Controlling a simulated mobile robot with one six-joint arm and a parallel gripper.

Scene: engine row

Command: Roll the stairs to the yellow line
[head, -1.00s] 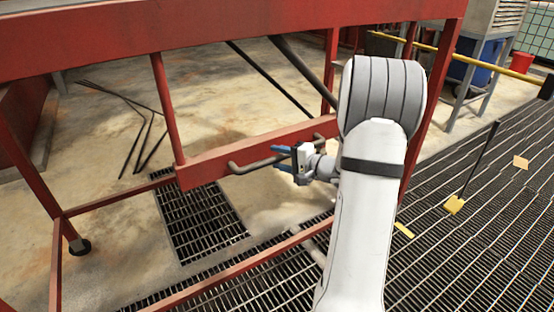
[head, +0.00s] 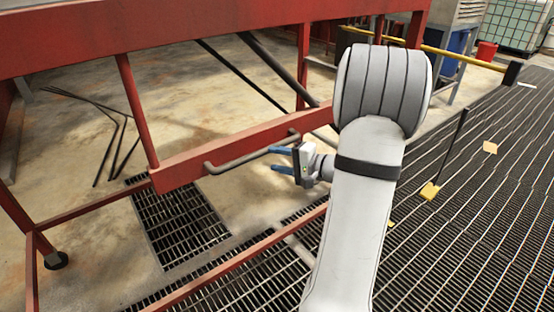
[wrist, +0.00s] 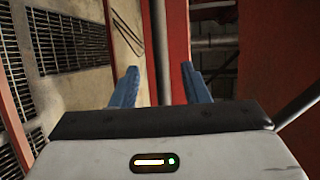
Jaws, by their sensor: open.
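The stairs show as a red metal frame (head: 127,100) across the left and middle of the head view. A grey bar handle (head: 235,160) is fixed to its lower red beam. My gripper (head: 272,159) is open, with two blue fingers pointing left at the right part of the handle. In the wrist view the open fingers (wrist: 160,88) have a grey bar (wrist: 160,45) lined up between them, beside a red panel (wrist: 180,40). I cannot tell whether they touch it. No clear yellow floor line shows; only a small yellow strip (head: 390,223) peeks out beside my arm.
A yellow rail (head: 470,59), a blue container (head: 455,50) and a red bucket (head: 487,51) stand at the upper right. Concrete floor lies under the frame.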

